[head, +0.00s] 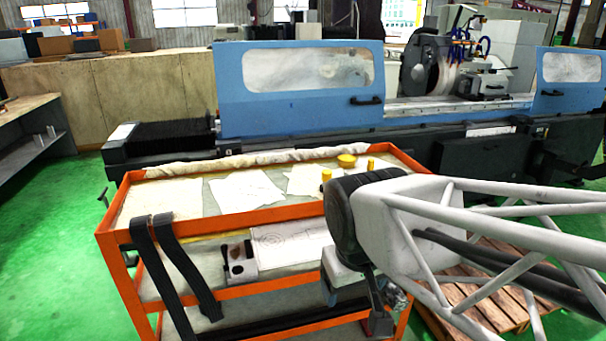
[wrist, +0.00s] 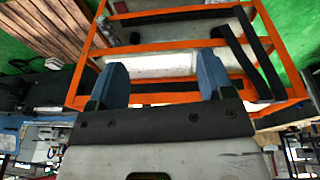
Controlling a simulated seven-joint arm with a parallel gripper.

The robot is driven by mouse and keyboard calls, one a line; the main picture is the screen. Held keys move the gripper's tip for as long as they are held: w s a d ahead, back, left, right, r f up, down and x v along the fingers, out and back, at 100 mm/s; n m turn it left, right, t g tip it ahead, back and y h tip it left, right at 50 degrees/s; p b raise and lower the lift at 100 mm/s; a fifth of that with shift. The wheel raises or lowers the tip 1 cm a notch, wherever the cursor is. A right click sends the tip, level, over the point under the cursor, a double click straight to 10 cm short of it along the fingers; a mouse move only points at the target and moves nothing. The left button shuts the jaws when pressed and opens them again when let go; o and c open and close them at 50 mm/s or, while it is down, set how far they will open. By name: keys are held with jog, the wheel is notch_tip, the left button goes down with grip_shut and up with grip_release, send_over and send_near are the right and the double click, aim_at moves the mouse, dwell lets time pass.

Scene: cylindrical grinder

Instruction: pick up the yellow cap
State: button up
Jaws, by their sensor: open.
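Several small yellow pieces are at the far right part of the orange cart's top in the head view. The widest, a low round one that looks like the yellow cap (head: 346,160), is at the back, with a small upright yellow piece (head: 326,175) to its front left and another (head: 370,164) to its right. My gripper (wrist: 162,78) is open, with nothing between its two blue-grey fingers in the wrist view. In the head view my arm hides much of it, low at the cart's right front and apart from the cap. I cannot make out the cap in the wrist view.
The orange cart (head: 107,225) carries paper sheets (head: 245,193), a rolled cloth (head: 240,160) along its back edge, black straps (head: 180,265) and a metal block (head: 240,262). The blue grinder (head: 300,112) stands behind it. A wooden pallet (head: 490,290) lies at the right.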

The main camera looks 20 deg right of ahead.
jog(key=w+d+r+n+g+h, duration=0.1)
jog(key=w+d+n+h, duration=0.15)
jog(key=w, duration=0.35)
jog(key=w+d+r+n+h, duration=0.1)
jog(key=w+d+n, duration=0.15)
jog(key=w, duration=0.35)
jog(key=n+t+h, duration=0.2)
jog(key=n+h, duration=0.7)
jog(key=n, duration=0.6)
send_near(325, 172)
jog(key=x, duration=0.3)
jog(key=shift+w, duration=0.1)
jog(key=shift+x, duration=1.3)
jog(key=shift+x, duration=2.6)
